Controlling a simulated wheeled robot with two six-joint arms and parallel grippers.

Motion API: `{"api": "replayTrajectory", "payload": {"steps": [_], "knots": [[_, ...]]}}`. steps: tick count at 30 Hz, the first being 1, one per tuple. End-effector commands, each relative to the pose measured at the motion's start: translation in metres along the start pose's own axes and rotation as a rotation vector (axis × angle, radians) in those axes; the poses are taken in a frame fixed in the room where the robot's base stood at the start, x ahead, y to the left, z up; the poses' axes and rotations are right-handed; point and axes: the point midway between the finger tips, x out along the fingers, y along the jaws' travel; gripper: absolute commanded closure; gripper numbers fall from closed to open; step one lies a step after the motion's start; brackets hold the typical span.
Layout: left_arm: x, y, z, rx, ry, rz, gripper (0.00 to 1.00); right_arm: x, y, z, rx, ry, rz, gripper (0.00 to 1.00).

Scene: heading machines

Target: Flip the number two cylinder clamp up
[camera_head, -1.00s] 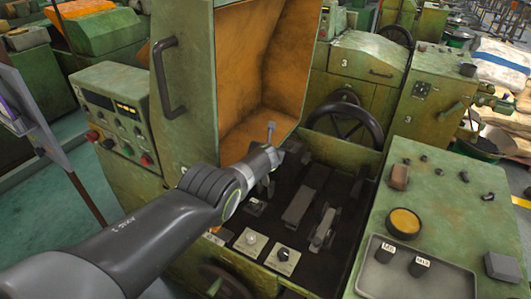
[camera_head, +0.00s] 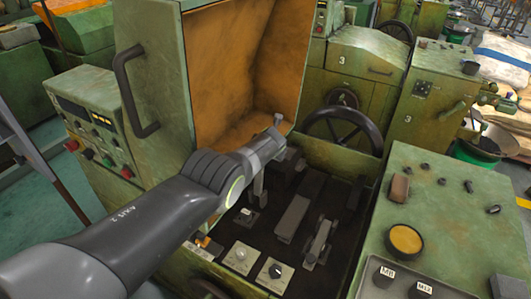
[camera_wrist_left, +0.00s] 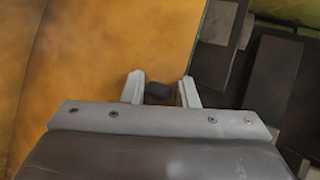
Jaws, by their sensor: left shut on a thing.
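My left gripper (camera_head: 282,142) reaches over the recessed machine bay beside the orange-lined open cover. In the left wrist view its two pale fingers (camera_wrist_left: 161,90) stand on either side of a small dark piece (camera_wrist_left: 160,93), the end of a clamp handle, and are shut on it. In the head view an upright grey clamp part (camera_head: 259,184) shows just below the gripper, partly hidden by my arm. Two other clamps, one dark and flat (camera_head: 293,218) and one lighter grey (camera_head: 319,242), lie low to the right. I read no clamp numbers. My right gripper is not in view.
The open cover (camera_head: 152,90) with a black handle stands left of the bay. A black handwheel (camera_head: 343,130) is behind it. Knob plates (camera_head: 241,257) are at the bay's front. A green panel with a yellow button (camera_head: 405,240) stands to the right.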

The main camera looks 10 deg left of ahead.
Motion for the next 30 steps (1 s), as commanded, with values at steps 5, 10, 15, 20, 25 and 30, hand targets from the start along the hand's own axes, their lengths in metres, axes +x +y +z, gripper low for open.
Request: {"api": "replayTrajectory", "payload": {"steps": [5,10,15,20,25,30], "knots": [[0.0032,-0.0076,-0.0114,0.002,0.027,-0.011,1.00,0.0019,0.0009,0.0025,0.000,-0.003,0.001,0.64],[0.0030,-0.0077,-0.0113,0.001,0.027,-0.011,1.00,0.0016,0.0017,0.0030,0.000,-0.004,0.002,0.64],[0.0030,-0.0074,-0.0113,0.000,0.027,-0.011,0.62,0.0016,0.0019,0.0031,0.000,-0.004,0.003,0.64],[0.0031,-0.0055,-0.0105,0.000,0.025,-0.008,0.55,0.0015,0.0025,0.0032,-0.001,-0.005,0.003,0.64],[0.0026,-0.0039,-0.0084,0.000,0.021,-0.006,0.55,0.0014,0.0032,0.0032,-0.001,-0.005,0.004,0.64],[0.0014,-0.0024,-0.0059,0.000,0.018,-0.004,0.55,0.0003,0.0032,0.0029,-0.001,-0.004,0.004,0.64]]}}
